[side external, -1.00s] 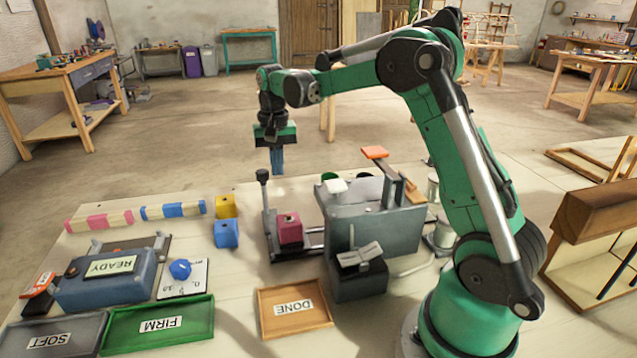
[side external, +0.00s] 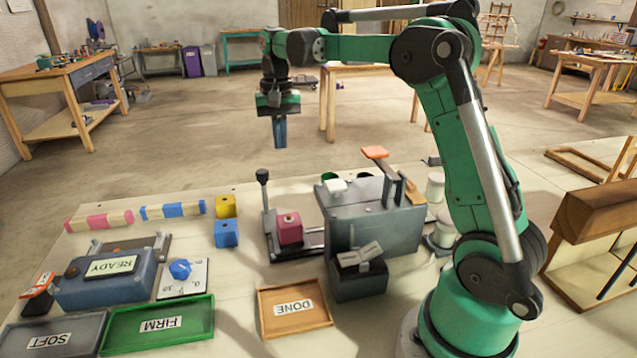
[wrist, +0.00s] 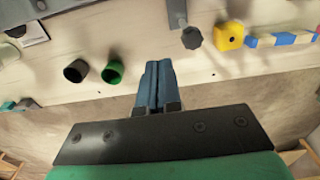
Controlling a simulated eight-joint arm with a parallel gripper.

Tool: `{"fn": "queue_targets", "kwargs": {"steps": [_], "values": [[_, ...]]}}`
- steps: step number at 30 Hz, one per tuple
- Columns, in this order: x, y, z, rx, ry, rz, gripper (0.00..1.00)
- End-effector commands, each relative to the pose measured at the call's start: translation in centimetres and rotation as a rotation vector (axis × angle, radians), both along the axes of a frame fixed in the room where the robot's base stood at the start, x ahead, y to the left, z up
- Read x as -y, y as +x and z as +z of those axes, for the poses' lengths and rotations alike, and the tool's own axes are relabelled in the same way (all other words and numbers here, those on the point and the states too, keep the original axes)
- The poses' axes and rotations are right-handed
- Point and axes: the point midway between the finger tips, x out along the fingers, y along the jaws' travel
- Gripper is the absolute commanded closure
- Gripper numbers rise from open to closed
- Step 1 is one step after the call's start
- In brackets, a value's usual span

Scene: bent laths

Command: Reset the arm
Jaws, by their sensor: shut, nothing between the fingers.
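My gripper (side external: 280,132) hangs in the air above and behind the far edge of the table, pointing down. Its blue fingers are together with nothing between them. In the wrist view the shut fingers (wrist: 157,85) show over the table's edge, and none of the table's objects touch them. My arm is raised and bent at the elbow.
The table holds a grey machine (side external: 375,220), a pink block (side external: 289,228) in a clamp, yellow (side external: 226,206) and blue (side external: 226,233) blocks, and striped laths (side external: 172,210). A blue READY box (side external: 75,290), green FIRM tray (side external: 205,325) and wooden DONE tray (side external: 295,333) are in front.

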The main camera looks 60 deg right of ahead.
Motion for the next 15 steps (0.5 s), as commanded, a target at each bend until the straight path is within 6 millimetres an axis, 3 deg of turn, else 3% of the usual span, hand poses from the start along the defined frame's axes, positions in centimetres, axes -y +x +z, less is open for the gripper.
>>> {"fn": "queue_targets", "kwargs": {"steps": [11,15], "values": [[-0.1,0.0,0.3,0.004,-0.001,0.005,1.00],[-1.7,-0.6,1.0,0.047,-0.018,0.066,1.00]]}}
